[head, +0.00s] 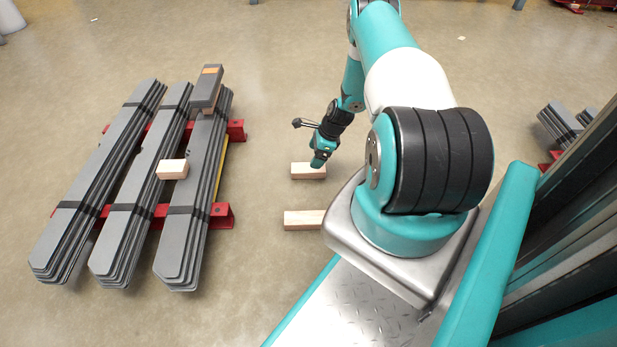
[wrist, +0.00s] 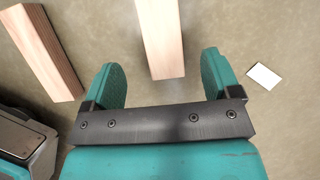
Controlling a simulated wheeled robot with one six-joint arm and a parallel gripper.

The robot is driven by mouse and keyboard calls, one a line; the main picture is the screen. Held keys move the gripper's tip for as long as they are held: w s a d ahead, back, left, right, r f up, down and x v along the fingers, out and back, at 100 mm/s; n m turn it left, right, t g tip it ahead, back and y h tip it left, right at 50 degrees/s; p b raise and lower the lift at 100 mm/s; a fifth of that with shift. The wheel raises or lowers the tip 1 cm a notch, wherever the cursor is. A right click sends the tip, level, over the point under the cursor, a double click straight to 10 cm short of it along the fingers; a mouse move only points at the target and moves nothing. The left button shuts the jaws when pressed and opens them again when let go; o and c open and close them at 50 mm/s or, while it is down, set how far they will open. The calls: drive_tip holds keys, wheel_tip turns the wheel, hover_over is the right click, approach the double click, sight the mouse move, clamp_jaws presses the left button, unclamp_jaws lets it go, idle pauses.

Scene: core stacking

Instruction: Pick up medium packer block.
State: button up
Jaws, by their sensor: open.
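Pale wooden packer blocks lie in several places; which one is the medium block I cannot tell for sure. One block (head: 306,171) lies on the floor under my gripper (head: 319,161). Another block (head: 302,220) lies on the floor nearer my base, which may hide its right end. A shorter block (head: 172,169) sits on the grey stacks. In the wrist view, my gripper (wrist: 162,75) is open and empty. The near end of one block (wrist: 162,38) shows between its fingers, apart from both. A second block (wrist: 44,52) lies beyond the left finger.
Three long strapped stacks of grey plates (head: 122,170) rest on red supports (head: 222,214) at the left. A grey piece (head: 207,86) sits on a wooden block on the right stack. A white card (wrist: 264,76) lies right of the gripper. The floor between stacks and blocks is clear.

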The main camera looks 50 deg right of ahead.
sight(308, 168)
drive_tip(key=shift+b+x, duration=0.45)
drive_tip(key=shift+x, duration=0.8)
drive_tip(key=b+x, duration=0.4)
drive_tip(key=x, duration=0.1)
drive_tip(key=shift+s+d+f+b, duration=0.15)
drive_tip(key=shift+d+f+b, duration=0.1)
drive_tip(key=shift+b, duration=0.1)
drive_tip(key=shift+r, duration=0.15)
drive_tip(key=c, duration=1.1)
drive_tip(key=shift+r, duration=0.1)
